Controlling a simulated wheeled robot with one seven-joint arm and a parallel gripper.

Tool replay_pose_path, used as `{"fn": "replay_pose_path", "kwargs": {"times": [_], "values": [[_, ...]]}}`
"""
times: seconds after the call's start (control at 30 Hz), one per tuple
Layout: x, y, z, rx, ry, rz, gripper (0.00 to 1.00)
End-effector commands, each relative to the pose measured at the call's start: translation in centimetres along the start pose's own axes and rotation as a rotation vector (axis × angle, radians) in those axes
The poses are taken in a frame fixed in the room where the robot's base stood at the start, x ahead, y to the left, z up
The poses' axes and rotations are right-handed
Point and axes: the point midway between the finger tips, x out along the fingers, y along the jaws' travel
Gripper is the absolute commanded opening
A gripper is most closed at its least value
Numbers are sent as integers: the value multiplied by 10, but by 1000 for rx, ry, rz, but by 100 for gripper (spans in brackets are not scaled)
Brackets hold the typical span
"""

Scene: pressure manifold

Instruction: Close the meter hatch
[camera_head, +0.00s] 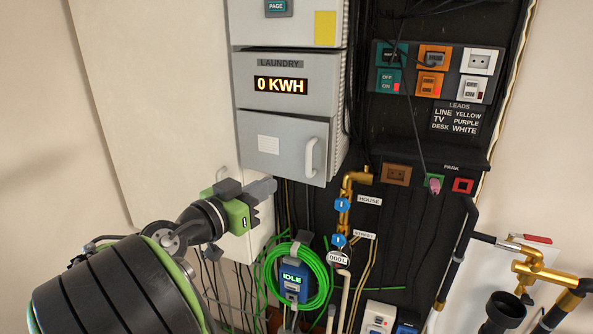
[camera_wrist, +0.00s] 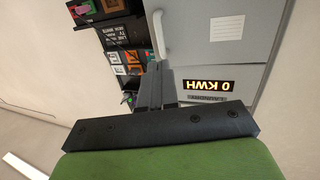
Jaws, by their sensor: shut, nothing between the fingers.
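The meter hatch (camera_head: 287,131) is a grey door with a pale label and an upright white handle (camera_head: 311,157) near its right edge. It sits below the LAUNDRY display reading 0 KWH (camera_head: 281,86). I cannot tell whether it is flush with its frame. My gripper (camera_head: 271,186) is shut and empty, just below the hatch's lower left edge in the head view. In the wrist view, which is turned over, the gripper fingers (camera_wrist: 158,72) are together in front of the grey hatch (camera_wrist: 215,22), with the handle (camera_wrist: 160,35) just beyond their tips.
A coiled green cable (camera_head: 323,275) hangs around a blue IDLE unit (camera_head: 294,280) below. Brass pipes with blue valves (camera_head: 342,205) stand right of the hatch. A dark panel with sockets and switches (camera_head: 432,72) is farther right. A plain white panel (camera_head: 150,100) lies left.

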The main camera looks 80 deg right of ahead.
Motion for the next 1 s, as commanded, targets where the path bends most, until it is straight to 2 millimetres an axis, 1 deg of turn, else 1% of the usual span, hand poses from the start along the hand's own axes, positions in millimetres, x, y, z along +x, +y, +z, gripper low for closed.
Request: {"fn": "replay_pose_path", "kwargs": {"times": [0.03, 0.3, 0.47, 0.6, 0.7, 0.83, 1.0], "values": [[5, 2, -1, 2, 0, 5, 0], [23, 3, -3, 4, 1, 8, 0], [53, 2, -5, 2, 1, 7, 0], [82, 2, -6, 1, 1, 6, 0], [97, 2, -6, 2, 0, 4, 0], [107, 1, -4, 3, 1, 1, 0], [109, 1, -3, 3, 1, -1, 0]]}}
